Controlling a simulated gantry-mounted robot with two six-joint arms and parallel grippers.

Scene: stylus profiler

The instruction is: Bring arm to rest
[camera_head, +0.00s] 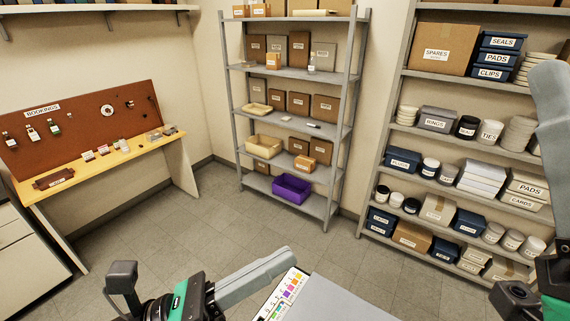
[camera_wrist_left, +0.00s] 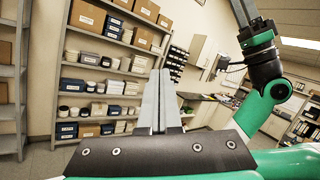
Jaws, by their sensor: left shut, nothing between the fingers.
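My left gripper (camera_head: 286,253) shows at the bottom of the head view, its grey fingers pointing up and to the right. In the left wrist view its two long fingers (camera_wrist_left: 160,75) lie against each other, shut and empty, pointing away into the room. My right gripper (camera_head: 548,85) is at the right edge of the head view, its grey fingers raised and partly cut off. It also shows in the left wrist view (camera_wrist_left: 242,10), above a black and green wrist. I cannot tell whether its fingers are together.
A grey surface (camera_head: 340,302) with a colour chart (camera_head: 280,293) lies beside the left gripper. Shelves with a purple bin (camera_head: 291,188) and a stocked rack (camera_head: 455,130) stand behind. A yellow-topped bench (camera_head: 110,158) is at the left. The floor (camera_head: 220,225) between is clear.

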